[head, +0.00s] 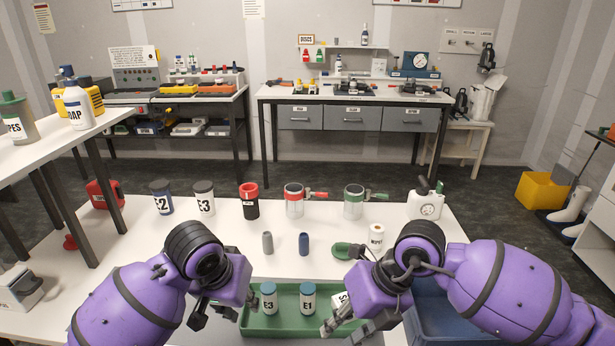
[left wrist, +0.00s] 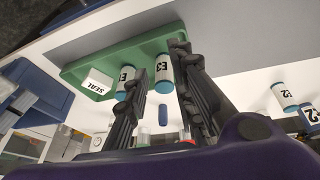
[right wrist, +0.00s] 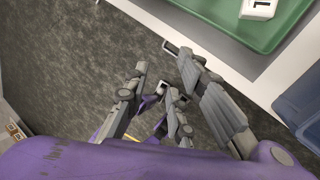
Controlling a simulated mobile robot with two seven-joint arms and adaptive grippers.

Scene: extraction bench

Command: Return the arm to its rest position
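My left gripper (head: 222,314) hangs just left of the green tray (head: 262,325), fingers apart and nothing between them. The left wrist view also shows it open (left wrist: 163,68), with the tray beyond the fingertips. My right gripper (head: 344,331) is low at the tray's right end. In the right wrist view it is open and empty (right wrist: 157,58) above the grey floor.
A blue bin (head: 450,325) is right of the tray, partly behind my right arm. Grey (head: 267,242) and blue (head: 304,244) small tubes stand behind the tray.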

